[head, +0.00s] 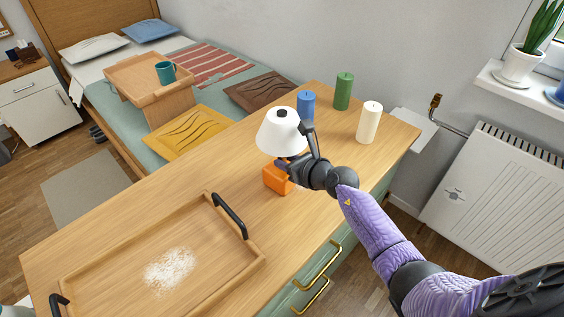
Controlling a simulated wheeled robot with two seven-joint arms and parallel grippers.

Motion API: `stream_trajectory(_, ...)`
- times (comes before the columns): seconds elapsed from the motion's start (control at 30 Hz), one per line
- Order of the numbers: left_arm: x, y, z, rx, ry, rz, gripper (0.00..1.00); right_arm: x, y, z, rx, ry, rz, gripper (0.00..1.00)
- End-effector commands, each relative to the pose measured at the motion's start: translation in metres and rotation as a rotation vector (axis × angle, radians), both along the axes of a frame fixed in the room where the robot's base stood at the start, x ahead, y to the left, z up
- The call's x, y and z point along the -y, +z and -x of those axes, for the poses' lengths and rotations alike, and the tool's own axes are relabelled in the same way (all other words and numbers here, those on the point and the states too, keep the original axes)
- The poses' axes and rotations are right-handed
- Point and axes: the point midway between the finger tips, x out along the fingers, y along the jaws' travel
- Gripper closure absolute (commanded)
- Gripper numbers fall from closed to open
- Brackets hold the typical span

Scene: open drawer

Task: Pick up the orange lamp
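The orange lamp has a white cone-shaped shade (281,132) and an orange block base (277,179). It stands upright on the wooden cabinet top in the head view. My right gripper (297,150) is right at the lamp, with its dark fingers at the height of the neck and lower shade. One finger rises beside the right side of the shade; the other is partly hidden under the shade. The lamp's neck is mostly hidden, and I cannot tell whether the fingers touch or clamp it. My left gripper is not in view.
Blue (306,105), green (343,91) and cream (369,122) candles stand behind and right of the lamp. A wooden tray (254,254) with dark handles holds white powder at the front left. Brass handles (318,266) jut from the cabinet front. The cabinet top left of the lamp is clear.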

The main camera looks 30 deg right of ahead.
Motion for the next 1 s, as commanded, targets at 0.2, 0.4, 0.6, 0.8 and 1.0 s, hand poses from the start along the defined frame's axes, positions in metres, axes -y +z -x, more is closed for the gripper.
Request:
stream_trajectory(0.2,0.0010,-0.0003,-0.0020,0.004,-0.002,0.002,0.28,0.0001,-0.0001,0.0001,0.000,0.000,0.000,1.00)
stream_trajectory(0.4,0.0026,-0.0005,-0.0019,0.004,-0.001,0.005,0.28,0.0001,-0.0002,0.0002,0.000,0.000,0.000,1.00)
stream_trajectory(0.6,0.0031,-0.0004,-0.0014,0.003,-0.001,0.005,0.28,0.0001,-0.0003,0.0002,0.000,0.000,0.000,1.00)
stream_trajectory(0.8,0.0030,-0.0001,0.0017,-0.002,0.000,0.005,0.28,0.0001,-0.0004,0.0003,-0.001,0.000,0.000,1.00)
stream_trajectory(1.0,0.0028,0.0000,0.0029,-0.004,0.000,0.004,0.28,0.0001,-0.0004,0.0003,-0.001,0.000,0.000,1.00)
